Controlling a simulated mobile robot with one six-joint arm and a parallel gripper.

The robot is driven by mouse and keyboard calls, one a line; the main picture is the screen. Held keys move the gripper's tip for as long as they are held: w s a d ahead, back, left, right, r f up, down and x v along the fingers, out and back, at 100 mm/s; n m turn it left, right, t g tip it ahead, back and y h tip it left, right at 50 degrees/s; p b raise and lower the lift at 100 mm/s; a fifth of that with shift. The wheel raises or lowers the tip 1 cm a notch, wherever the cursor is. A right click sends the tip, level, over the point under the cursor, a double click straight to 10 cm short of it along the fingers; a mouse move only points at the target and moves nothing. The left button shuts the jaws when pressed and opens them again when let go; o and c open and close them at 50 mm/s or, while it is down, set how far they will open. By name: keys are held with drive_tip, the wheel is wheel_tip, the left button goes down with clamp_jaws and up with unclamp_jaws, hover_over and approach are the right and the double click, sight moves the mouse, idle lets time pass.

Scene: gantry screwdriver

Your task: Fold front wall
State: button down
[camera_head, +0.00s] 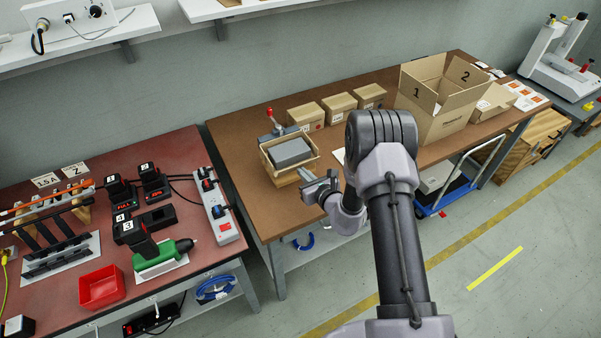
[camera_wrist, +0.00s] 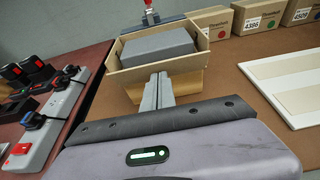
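A small open cardboard box (camera_head: 303,161) stands near the left end of the brown table, with a grey block (camera_head: 291,151) inside. In the wrist view the same box (camera_wrist: 116,72) shows its front wall facing me, with the grey block (camera_wrist: 155,46) filling most of it. Darker tan cardboard shows below the front wall, partly hidden by my fingers. My gripper (camera_head: 305,174) is at the box's front side. In the wrist view my gripper (camera_wrist: 158,78) has its two fingers together, pointing at the front wall, with nothing visible between them. I cannot tell whether they touch the cardboard.
A red-handled clamp (camera_head: 270,116) stands behind the box. Several small labelled boxes (camera_head: 305,118) line the back. A large open carton (camera_head: 440,122) stands farther right. A white panel (camera_wrist: 290,85) lies right of my gripper. A red-topped bench (camera_head: 60,290) with tools is at the left.

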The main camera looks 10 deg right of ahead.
drive_tip(key=shift+w+r, duration=0.1)
drive_tip(key=shift+r, duration=0.1)
drive_tip(key=shift+w+r, duration=0.2)
drive_tip(key=shift+r, duration=0.05)
drive_tip(key=shift+s+d, duration=0.25)
drive_tip(key=shift+s, duration=0.55)
drive_tip(key=shift+s+d, duration=0.2)
drive_tip(key=shift+s, duration=0.6)
drive_tip(key=shift+s+d, duration=0.25)
drive_tip(key=shift+s, duration=0.55)
